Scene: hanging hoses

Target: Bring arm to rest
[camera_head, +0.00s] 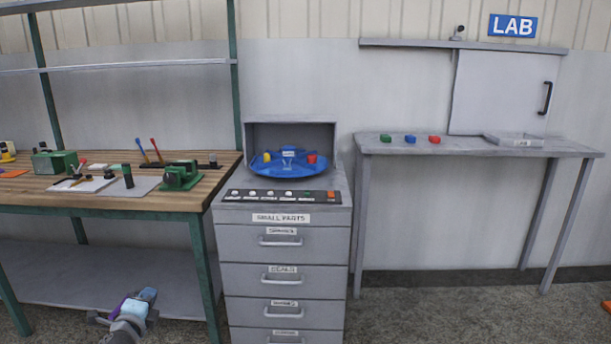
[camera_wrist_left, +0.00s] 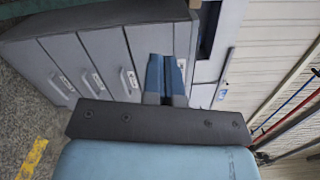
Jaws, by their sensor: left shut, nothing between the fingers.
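My left gripper (camera_head: 146,295) shows low in the head view, in front of the workbench's lower shelf and left of the grey drawer cabinet (camera_head: 285,245). In the left wrist view its two blue fingers (camera_wrist_left: 166,62) are together with nothing between them. The cabinet's drawer fronts (camera_wrist_left: 88,62) show tilted beyond the fingers in that view. The gripper appears apart from the cabinet and bench. My right gripper is in neither view.
A wooden workbench (camera_head: 130,200) with green legs stands at the left, carrying tools. A blue round tray (camera_head: 262,172) with small parts sits on the cabinet. A grey side table (camera_head: 470,148) with green, blue and red blocks stands right. Floor in front is clear.

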